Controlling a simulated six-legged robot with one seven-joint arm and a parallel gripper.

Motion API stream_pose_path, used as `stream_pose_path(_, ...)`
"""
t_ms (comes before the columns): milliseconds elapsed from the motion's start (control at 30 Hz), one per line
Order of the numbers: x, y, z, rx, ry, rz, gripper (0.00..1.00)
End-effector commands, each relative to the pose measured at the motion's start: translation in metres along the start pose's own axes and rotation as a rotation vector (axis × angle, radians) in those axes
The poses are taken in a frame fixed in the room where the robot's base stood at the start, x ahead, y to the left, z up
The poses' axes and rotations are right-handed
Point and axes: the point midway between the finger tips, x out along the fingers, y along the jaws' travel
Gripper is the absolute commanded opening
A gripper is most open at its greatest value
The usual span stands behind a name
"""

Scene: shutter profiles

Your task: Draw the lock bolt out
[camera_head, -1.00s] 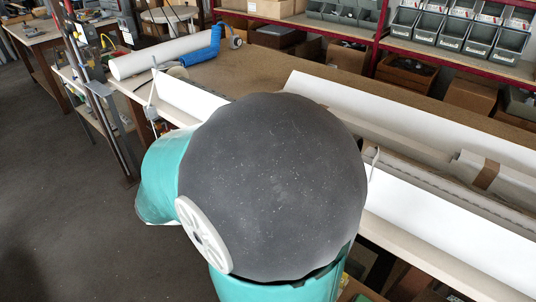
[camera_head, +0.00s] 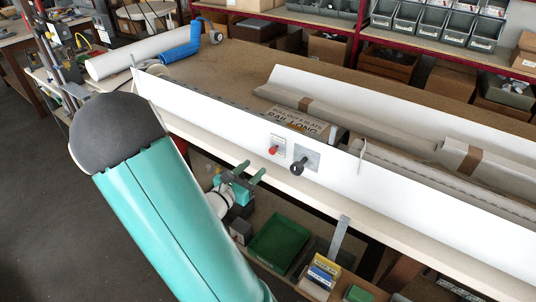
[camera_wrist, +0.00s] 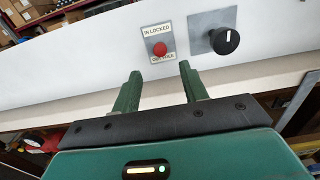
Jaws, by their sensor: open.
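A small red knob (camera_head: 273,150) sits on the front of the long white panel (camera_head: 215,112). In the wrist view the red knob (camera_wrist: 159,48) lies between a line reading "IN LOCKED" above and one seeming to read "OUT FREE" below. To its right is a black round knob (camera_head: 297,168) on a grey plate, with a white mark in the wrist view (camera_wrist: 227,40). My gripper (camera_head: 250,171) is open and empty, its green fingers pointing towards the panel. In the wrist view my gripper (camera_wrist: 159,74) has the red knob ahead, roughly between its fingertips, apart from it.
The panel stands along the front of a workbench (camera_head: 235,70). On the bench are a cardboard box (camera_head: 300,121), long profiles and a white roll (camera_head: 135,55). Below are a green bin (camera_head: 280,240), small boxes (camera_head: 322,272) and a grey strip (camera_head: 339,238) hanging from the bench edge.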

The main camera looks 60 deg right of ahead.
Motion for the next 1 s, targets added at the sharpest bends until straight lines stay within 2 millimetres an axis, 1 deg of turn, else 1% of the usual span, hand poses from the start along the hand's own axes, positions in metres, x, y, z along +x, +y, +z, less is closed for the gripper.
stream_pose_path(33, 0.011, -0.001, 0.0, -0.001, 0.0, -0.005, 0.44)
stream_pose_path(200, 0.045, 0.0, 0.0, 0.001, 0.0, -0.004, 0.44)
stream_pose_path(300, 0.063, 0.0, -0.001, 0.0, 0.001, -0.005, 0.44)
stream_pose_path(400, 0.077, 0.001, 0.0, 0.0, 0.0, -0.004, 0.44)
stream_pose_path(500, 0.086, 0.001, -0.001, 0.0, 0.002, -0.002, 0.44)
stream_pose_path(600, 0.09, 0.001, -0.001, 0.0, 0.002, -0.001, 0.44)
stream_pose_path(833, 0.09, 0.001, -0.001, 0.0, 0.002, -0.001, 0.44)
stream_pose_path(867, 0.09, 0.001, -0.001, 0.0, 0.002, -0.001, 0.4)
stream_pose_path(1000, 0.09, 0.001, -0.001, 0.0, 0.002, -0.001, 0.12)
